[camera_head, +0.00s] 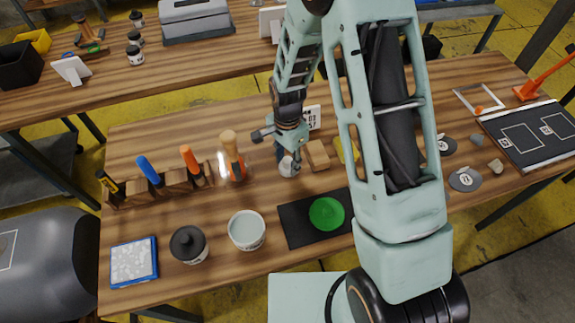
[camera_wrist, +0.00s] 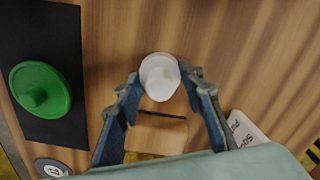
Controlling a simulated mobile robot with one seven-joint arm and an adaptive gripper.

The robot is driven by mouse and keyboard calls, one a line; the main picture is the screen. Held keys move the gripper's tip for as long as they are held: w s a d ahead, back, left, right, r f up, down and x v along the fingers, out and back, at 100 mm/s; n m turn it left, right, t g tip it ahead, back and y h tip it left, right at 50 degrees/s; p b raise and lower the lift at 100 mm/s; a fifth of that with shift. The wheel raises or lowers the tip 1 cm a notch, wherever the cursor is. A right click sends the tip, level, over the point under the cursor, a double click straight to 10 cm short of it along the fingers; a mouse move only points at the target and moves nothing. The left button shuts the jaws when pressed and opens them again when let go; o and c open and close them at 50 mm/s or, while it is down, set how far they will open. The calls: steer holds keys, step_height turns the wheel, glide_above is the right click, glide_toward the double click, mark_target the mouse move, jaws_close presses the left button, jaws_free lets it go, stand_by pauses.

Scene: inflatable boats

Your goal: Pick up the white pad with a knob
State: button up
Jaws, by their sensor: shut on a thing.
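The white pad with a knob (camera_wrist: 160,76) is between the two fingertips of my gripper (camera_wrist: 160,82) in the wrist view. My gripper is shut on it, with a blue-grey finger at each side. In the head view the white pad (camera_head: 289,167) shows just below my gripper (camera_head: 286,154), over the middle of the front table. Whether it touches the table is hard to tell. A similar green pad with a knob (camera_head: 326,213) lies on a black mat (camera_head: 295,224); it is at the left in the wrist view (camera_wrist: 40,90).
A wooden block (camera_head: 317,155) is close to the right of my gripper. A glass jar with a wooden-handled brush (camera_head: 233,163) and a rack with tools (camera_head: 172,185) stand to the left. A grey tub (camera_head: 246,230) and a dark-lidded jar (camera_head: 188,245) stand nearer the front.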

steer(key=shift+r, duration=0.1)
steer(key=shift+r, duration=0.6)
steer(key=s+d+r+b, duration=0.2)
steer(key=s+d+r, duration=0.6)
steer(key=s+r, duration=0.3)
steer(key=shift+s+r, duration=0.3)
